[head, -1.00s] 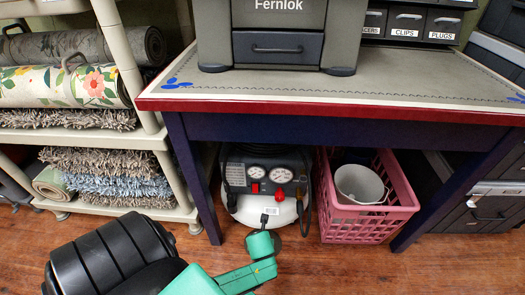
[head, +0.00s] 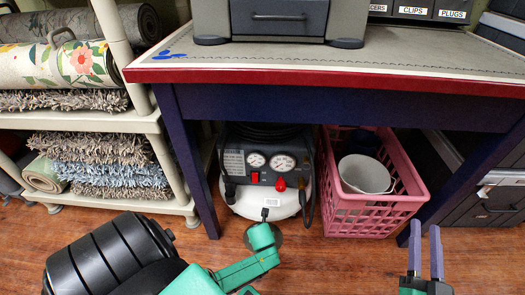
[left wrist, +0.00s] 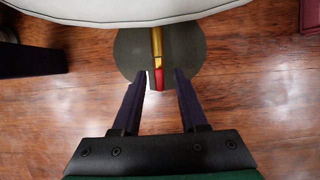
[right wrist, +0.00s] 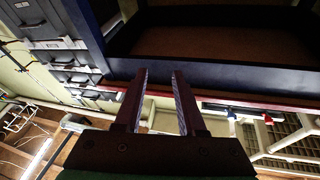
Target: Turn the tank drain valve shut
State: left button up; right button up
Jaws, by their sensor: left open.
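The air compressor with a white tank (head: 246,205) stands on the floor under the workbench. In the left wrist view the tank's pale rim (left wrist: 120,12) crosses the top. Below it is the drain valve, with a brass stem (left wrist: 156,42) and a red handle (left wrist: 159,79), over a dark round disc (left wrist: 130,55). My left gripper (left wrist: 164,72) is open, one finger on each side of the red handle in the picture. I cannot tell whether either finger touches it. In the head view the valve does not show. My right gripper (head: 425,228) is open and empty, right of the pink crate.
The workbench (head: 330,104) has a dark leg on each side of the compressor. A pink crate (head: 372,226) holding a white bucket (head: 364,174) stands right of it. A shelf with rolled and folded rugs (head: 110,175) is at left. Bare wooden floor lies in front.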

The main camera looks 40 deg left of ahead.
pick_arm(q)
jog(key=shift+w+a+f+b, duration=0.15)
jog(key=shift+f+b, duration=0.25)
jog(key=shift+f, duration=0.15)
grip_shut()
pick_arm(e)
notch_tip(320, 180, up, 10)
jog(key=d+t, duration=0.1)
jog(key=t, duration=0.2)
jog(key=shift+w+f+n+y, duration=0.2)
jog(key=shift+w+n+y, duration=0.1)
jog(key=shift+n+y, duration=0.1)
